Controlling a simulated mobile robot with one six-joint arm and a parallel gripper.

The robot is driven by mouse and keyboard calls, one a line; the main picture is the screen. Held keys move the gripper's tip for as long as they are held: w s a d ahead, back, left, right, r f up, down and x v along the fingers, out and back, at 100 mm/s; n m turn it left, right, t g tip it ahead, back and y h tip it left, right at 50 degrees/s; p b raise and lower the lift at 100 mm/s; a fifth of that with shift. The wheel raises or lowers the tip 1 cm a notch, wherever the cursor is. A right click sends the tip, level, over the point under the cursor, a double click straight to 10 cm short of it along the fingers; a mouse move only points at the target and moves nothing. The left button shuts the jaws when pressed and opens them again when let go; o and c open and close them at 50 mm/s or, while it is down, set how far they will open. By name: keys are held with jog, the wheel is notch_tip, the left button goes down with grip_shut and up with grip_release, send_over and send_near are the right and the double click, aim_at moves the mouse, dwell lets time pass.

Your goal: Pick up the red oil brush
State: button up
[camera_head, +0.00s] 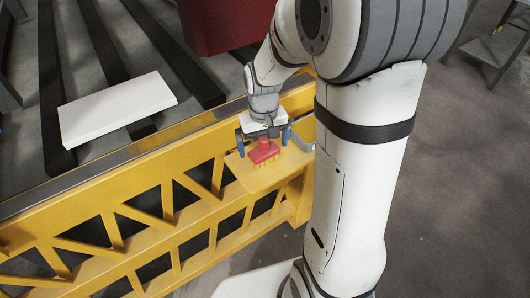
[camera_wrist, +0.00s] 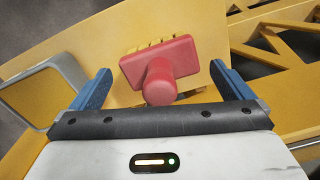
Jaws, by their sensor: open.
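The red oil brush (camera_head: 264,151) rests on a small yellow shelf (camera_head: 250,182) on the side of the yellow frame. In the wrist view the brush (camera_wrist: 160,72) shows a round red handle pointing toward the camera and a wide red head with yellow bristles beyond it. My gripper (camera_head: 264,137) is open, with its blue fingers apart. In the wrist view the gripper's fingers (camera_wrist: 160,84) stand on the left and right of the brush, with a gap on each side. I see no finger touching it.
A grey-rimmed yellow piece (camera_wrist: 45,90) stands to the left of the brush in the wrist view. The yellow truss frame (camera_head: 150,215) runs along the shelf. A white board (camera_head: 117,108) lies on dark rails behind, and a dark red box (camera_head: 222,25) is above.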

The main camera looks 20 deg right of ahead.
jog(key=shift+f, duration=0.55)
jog(key=c, duration=1.1)
notch_tip(320, 180, up, 10)
jog(key=shift+r, duration=0.1)
jog(key=shift+c, duration=0.2)
jog(key=o, duration=0.5)
jog(key=shift+c, duration=1.2)
